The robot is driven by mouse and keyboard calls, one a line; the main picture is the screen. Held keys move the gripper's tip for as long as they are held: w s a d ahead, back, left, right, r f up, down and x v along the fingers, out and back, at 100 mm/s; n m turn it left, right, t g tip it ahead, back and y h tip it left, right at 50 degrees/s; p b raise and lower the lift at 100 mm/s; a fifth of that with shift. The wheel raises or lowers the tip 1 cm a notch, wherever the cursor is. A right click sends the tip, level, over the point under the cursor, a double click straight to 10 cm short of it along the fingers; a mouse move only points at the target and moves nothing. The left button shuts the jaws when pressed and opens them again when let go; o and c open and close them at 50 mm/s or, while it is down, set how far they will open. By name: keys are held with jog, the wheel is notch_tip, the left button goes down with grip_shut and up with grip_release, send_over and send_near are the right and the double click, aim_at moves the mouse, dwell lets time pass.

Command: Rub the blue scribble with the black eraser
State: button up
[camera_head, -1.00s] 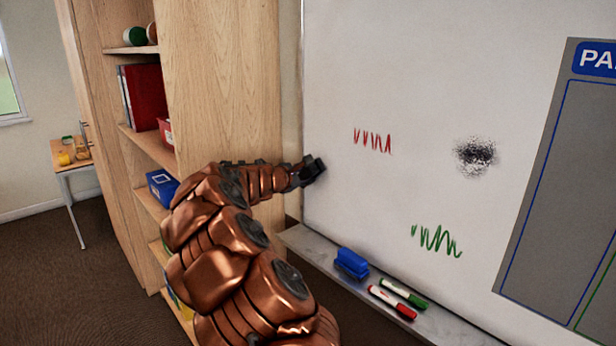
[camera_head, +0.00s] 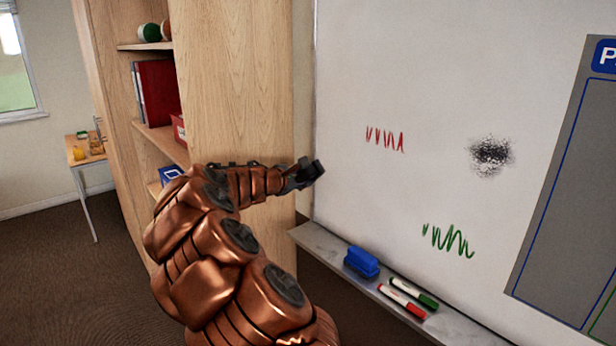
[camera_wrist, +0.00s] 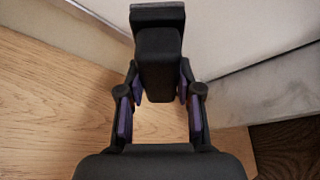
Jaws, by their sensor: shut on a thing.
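The black eraser (camera_wrist: 158,60) is between the two fingers of my gripper (camera_wrist: 160,90) in the wrist view. In the head view, my gripper (camera_head: 302,176) is at the left edge of the whiteboard (camera_head: 400,70), with the dark eraser (camera_head: 317,168) at its tip. I cannot tell whether the eraser touches the board. I see no blue scribble in either view. The board shows a red scribble (camera_head: 384,139), a green scribble (camera_head: 447,240) and a black smudge (camera_head: 491,155), all to the right of my gripper.
A tray (camera_head: 320,243) below the board holds a blue eraser (camera_head: 361,262), a green marker (camera_head: 414,294) and a red marker (camera_head: 402,302). A wooden shelf unit (camera_head: 235,80) stands left of the board, close to my arm. A grey panel (camera_head: 575,200) is at the right.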

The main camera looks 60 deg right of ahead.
jog(key=shift+w+a, duration=0.1)
jog(key=shift+a, duration=0.3)
jog(key=shift+w+a, duration=0.2)
jog(key=shift+a, duration=0.55)
jog(key=shift+w+a, duration=0.2)
jog(key=shift+a, duration=0.5)
